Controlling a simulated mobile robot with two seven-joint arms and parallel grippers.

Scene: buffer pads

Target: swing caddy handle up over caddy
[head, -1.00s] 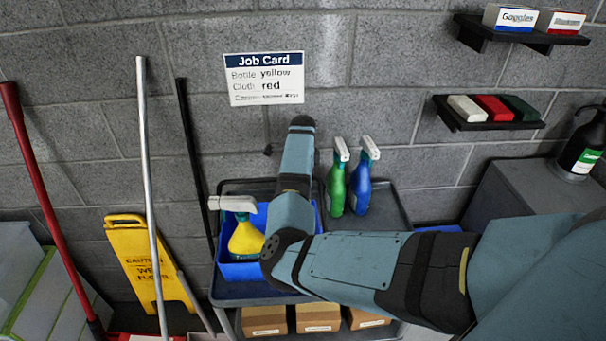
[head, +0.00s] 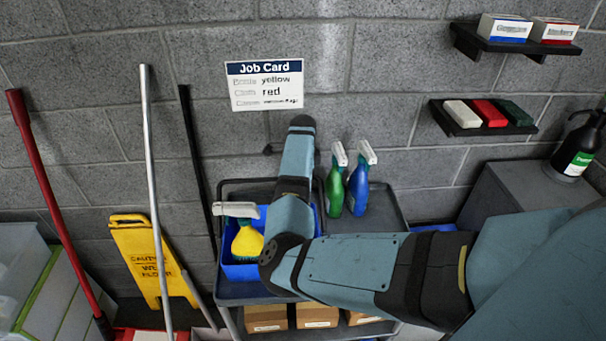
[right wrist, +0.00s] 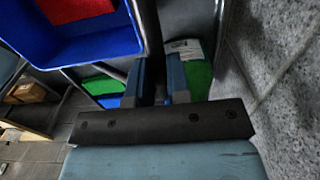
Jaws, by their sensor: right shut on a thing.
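The blue caddy (head: 238,271) sits on the cart's top shelf, partly hidden by my right arm. A yellow spray bottle (head: 247,243) with a white trigger head stands in it. In the right wrist view, the caddy (right wrist: 92,50) is at upper left with a red cloth (right wrist: 75,9) inside. My right gripper (right wrist: 161,88) is shut on a dark bar, the caddy handle (right wrist: 150,30), beside the caddy's wall. My arm hides this gripper in the head view. My left gripper is not in view.
A green bottle (head: 335,190) and a blue bottle (head: 358,190) stand right of the caddy on the grey cart (head: 388,212). A yellow wet-floor sign (head: 150,260) and several poles stand at left. A job card (head: 265,85) hangs on the block wall behind.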

